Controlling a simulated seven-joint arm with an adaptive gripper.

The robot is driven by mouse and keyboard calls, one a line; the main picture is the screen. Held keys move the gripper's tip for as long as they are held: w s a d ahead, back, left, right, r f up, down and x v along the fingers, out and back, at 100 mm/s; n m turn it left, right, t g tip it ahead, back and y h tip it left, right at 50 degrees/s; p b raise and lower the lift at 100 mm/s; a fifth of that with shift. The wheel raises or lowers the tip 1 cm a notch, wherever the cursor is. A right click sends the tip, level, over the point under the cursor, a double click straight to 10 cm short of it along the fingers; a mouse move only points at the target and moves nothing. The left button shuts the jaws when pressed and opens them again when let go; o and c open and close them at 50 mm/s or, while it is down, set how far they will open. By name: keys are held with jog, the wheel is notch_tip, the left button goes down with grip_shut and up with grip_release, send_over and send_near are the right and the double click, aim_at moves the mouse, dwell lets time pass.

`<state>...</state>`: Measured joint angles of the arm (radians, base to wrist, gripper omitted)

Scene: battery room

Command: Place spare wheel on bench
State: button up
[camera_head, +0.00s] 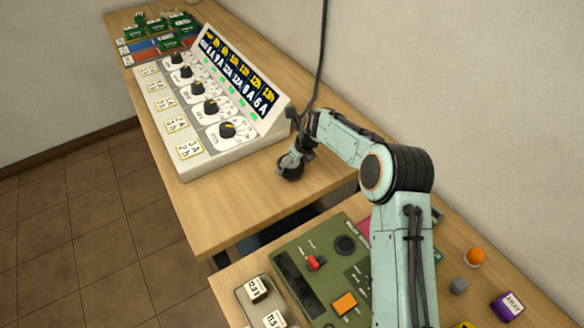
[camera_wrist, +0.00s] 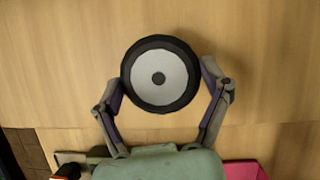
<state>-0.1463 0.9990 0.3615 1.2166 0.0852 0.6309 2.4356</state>
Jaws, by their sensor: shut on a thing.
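The spare wheel (camera_head: 291,171) is small and black, at the near right end of the far wooden bench (camera_head: 225,214). In the wrist view the wheel (camera_wrist: 160,75) shows a light grey disc with a dark hub and a black tyre, seen face on. My gripper (camera_head: 292,157) is shut on the wheel, with one finger on each side of the tyre. In the wrist view the bench top (camera_wrist: 50,60) lies behind the wheel. I cannot tell whether the wheel touches the bench.
A sloped console (camera_head: 215,95) with dials and displays stands left of my gripper. Coloured trays (camera_head: 155,45) sit at the far end. A nearer table holds a green panel (camera_head: 320,265), an orange ball (camera_head: 475,256) and a purple block (camera_head: 507,306). Bare bench surrounds the wheel.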

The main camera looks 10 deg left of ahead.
jog(key=shift+f, duration=1.1)
jog(key=o, duration=1.2)
jog(key=shift+f, duration=0.15)
